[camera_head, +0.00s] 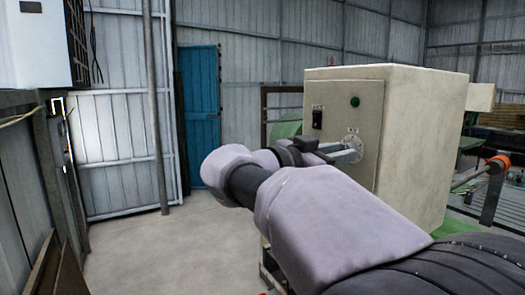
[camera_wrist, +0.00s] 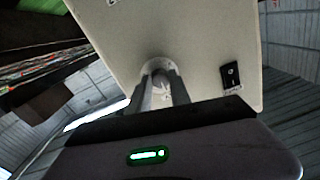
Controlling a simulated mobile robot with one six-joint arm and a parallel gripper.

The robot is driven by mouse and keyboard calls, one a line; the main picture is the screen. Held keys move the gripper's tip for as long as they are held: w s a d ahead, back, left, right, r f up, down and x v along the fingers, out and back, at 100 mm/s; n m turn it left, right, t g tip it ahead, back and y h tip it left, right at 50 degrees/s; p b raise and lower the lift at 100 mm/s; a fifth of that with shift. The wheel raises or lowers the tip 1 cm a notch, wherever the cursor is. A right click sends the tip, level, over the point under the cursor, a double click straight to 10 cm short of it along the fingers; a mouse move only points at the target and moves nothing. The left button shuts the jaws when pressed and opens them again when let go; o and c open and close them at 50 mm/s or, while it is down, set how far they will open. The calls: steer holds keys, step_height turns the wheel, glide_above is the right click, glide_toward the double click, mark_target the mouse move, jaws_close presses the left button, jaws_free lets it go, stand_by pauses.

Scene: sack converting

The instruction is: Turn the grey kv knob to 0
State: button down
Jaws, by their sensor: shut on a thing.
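The grey kv knob (camera_wrist: 161,88) is on the front panel of a cream cabinet (camera_head: 420,130). Its pale round dial plate (camera_head: 352,139) shows in the head view, partly covered by my gripper (camera_head: 343,152). In the wrist view my gripper (camera_wrist: 160,82) has a finger on each side of the knob, shut on it, with the fingertips close to the panel. The dial marks and the knob's pointing direction are too small and too hidden to read.
A black switch (camera_head: 317,117) and a green round button (camera_head: 355,101) sit above the dial. The switch also shows in the wrist view (camera_wrist: 231,75). Open concrete floor (camera_head: 170,245) lies left of the cabinet. An orange-ended roller (camera_head: 497,165) stands at the right.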

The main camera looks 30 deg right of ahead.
steer(key=n+p, duration=0.2)
steer(key=n, duration=0.4)
steer(key=n+p, duration=0.2)
steer(key=n, duration=0.4)
steer(key=n+g+p, duration=0.1)
steer(key=n+p, duration=0.2)
steer(key=n, duration=0.2)
steer(key=shift+r+n, duration=0.4)
steer(key=shift+f+n+p, duration=0.1)
steer(key=shift+n+p, duration=2.45)
steer(key=shift+n, duration=0.05)
steer(key=shift+f, duration=0.1)
